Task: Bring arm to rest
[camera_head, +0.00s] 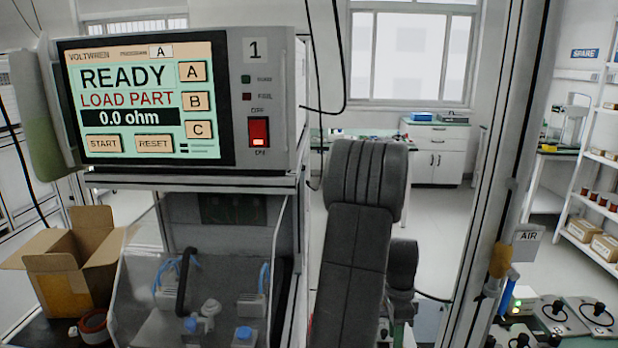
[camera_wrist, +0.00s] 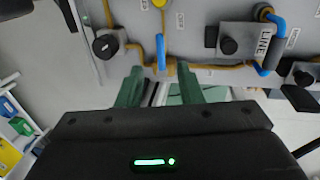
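My arm (camera_head: 360,240) stands upright in the middle of the head view, its dark grey links folded close to the camera. My gripper (camera_wrist: 160,76) shows in the wrist view, with two green fingers apart and nothing seen between them. It faces a grey panel (camera_wrist: 215,20) with black knobs, orange and blue tubes and a LINE label. The fingertips lie just below the panel's lower edge in the picture; I cannot tell whether they touch it. The gripper is not seen in the head view.
A tester (camera_head: 190,100) reading READY, LOAD PART, 0.0 ohm stands left, above a clear-shielded fixture (camera_head: 200,270). An open cardboard box (camera_head: 75,265) is at far left. A metal post (camera_head: 495,180) rises right of my arm. Shelves (camera_head: 595,200) stand far right. Floor shows behind.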

